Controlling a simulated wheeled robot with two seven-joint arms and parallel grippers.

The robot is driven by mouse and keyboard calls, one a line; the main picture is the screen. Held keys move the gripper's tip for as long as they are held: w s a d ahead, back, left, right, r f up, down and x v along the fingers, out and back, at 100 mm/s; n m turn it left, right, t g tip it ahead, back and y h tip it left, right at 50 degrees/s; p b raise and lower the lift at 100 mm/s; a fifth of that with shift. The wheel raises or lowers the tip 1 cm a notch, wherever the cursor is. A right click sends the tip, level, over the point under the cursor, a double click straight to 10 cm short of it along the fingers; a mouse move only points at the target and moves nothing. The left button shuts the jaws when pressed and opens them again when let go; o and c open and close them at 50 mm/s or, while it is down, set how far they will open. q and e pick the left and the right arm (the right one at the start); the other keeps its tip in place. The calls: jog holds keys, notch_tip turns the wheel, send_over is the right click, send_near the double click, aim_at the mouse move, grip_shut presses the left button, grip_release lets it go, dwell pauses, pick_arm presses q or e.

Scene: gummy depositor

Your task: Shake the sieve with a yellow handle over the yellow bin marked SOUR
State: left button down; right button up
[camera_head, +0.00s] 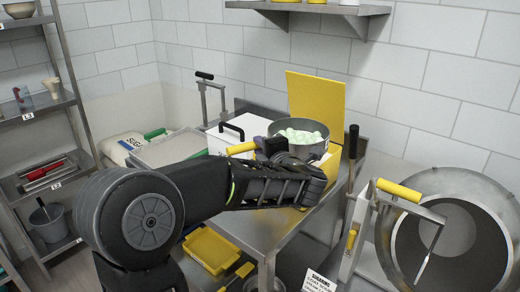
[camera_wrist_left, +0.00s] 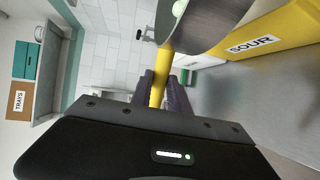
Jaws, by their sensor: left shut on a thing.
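The sieve (camera_head: 313,149) is a round grey metal pan holding several pale green balls, with a yellow handle (camera_head: 240,148). My left gripper (camera_head: 272,147) is shut on that handle. In the left wrist view, the handle (camera_wrist_left: 161,68) passes between my dark fingers, and the side of the sieve (camera_wrist_left: 205,22) is above them. The yellow bin (camera_head: 318,98) shows its tall back panel behind the sieve. The sieve and my arm hide much of the bin. Its SOUR label shows in the left wrist view on the yellow bin wall (camera_wrist_left: 285,27). My right gripper is not seen.
A metal table (camera_head: 240,225) carries the bin and a white box (camera_head: 222,138) beside it. A large steel drum (camera_head: 455,235) with a yellow-handled lever (camera_head: 398,190) stands at the right. A shelf rack (camera_head: 75,110) is at the left. A yellow tray (camera_head: 211,250) sits low in front.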

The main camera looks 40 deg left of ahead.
pick_arm(q)
jog(key=w+a+f, duration=0.3)
jog(key=w+a, duration=0.2)
jog(key=w, duration=0.3)
jog(key=shift+w+f, duration=0.2)
jog(key=shift+w, duration=0.2)
dwell(1.0)
jog(key=shift+w+d, duration=0.1)
jog(key=shift+d, duration=0.05)
dwell(0.6)
jog(key=shift+w+d, duration=0.25)
jog(key=shift+d, duration=0.2)
